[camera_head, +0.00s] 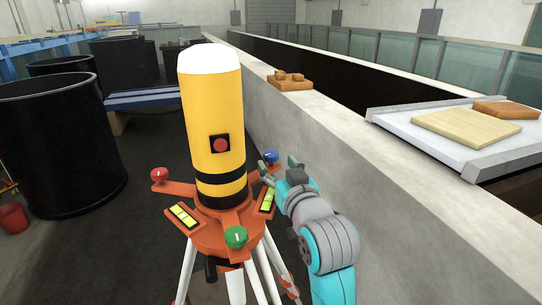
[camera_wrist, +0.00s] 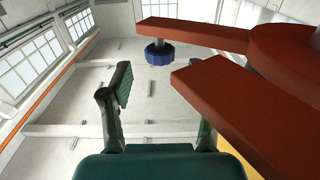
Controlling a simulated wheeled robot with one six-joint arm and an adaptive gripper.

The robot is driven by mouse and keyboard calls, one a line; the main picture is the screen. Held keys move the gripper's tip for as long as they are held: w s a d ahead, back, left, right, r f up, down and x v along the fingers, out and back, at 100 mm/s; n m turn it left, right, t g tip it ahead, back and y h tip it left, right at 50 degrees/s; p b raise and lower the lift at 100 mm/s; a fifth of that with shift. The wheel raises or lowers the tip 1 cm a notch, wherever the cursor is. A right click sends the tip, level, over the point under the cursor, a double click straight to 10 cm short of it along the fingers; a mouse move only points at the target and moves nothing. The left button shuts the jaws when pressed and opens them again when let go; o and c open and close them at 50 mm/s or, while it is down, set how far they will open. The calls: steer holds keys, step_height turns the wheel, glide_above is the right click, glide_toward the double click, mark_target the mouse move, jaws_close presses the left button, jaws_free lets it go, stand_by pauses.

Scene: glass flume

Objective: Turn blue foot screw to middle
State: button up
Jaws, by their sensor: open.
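The blue foot screw (camera_head: 271,156) is a small knob at the end of an orange arm of the tripod head (camera_head: 207,236). It also shows in the wrist view (camera_wrist: 159,53), beyond my fingertips and apart from them. My gripper (camera_head: 280,167) is open and empty, close beside the blue screw on its right. In the wrist view my gripper (camera_wrist: 160,105) has its left finger clear, while an orange arm partly hides the right finger. A red foot screw (camera_head: 159,174) and a green foot screw (camera_head: 236,237) sit on the other arms. Two level vials (camera_head: 183,215) show yellow-green.
A tall yellow cylinder (camera_head: 213,125) with a red button stands on the tripod head, on white legs (camera_head: 262,270). A concrete wall (camera_head: 350,150) runs close on the right. Black tubs (camera_head: 58,145) stand at left. Dark floor lies between.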

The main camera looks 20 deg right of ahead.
mark_target(273, 159)
steer(key=shift+w, duration=2.7)
steer(key=shift+c, duration=0.2)
jaws_close()
